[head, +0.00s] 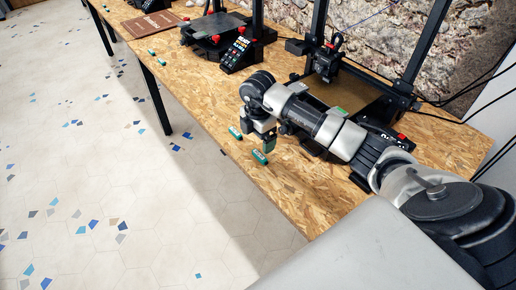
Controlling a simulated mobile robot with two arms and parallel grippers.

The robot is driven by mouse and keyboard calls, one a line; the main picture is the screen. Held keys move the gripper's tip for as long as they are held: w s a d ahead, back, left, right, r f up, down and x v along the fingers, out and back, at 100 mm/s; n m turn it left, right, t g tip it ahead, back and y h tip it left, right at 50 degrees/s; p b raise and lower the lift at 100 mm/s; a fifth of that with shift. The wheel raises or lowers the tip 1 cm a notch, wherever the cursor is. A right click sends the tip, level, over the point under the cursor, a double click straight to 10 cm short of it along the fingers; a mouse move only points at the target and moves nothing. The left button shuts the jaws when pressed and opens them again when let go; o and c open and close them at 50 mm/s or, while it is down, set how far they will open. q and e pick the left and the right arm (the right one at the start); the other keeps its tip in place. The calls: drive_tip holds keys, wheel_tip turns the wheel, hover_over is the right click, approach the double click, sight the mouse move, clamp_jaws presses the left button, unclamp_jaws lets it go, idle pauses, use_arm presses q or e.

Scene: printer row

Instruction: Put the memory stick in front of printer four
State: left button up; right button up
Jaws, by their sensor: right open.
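Small teal and white memory sticks lie near the front edge of the wooden table. One stick (235,132) is just left of my right gripper (267,141), and another stick (259,157) lies just below it in the picture. My right gripper points down over the table, open, with nothing visible between its fingers. It looks close to both sticks; I cannot tell whether it touches either. The near printer (325,62) stands behind my right arm, which hides part of it. I cannot read which printer is number four. My left gripper is out of view.
The chipboard table (195,88) runs to the upper left. A second printer (214,26) stands farther along, with a control box (238,52) beside it. Table between the printers is clear.

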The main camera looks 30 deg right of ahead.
drive_tip(key=shift+r, duration=2.35)
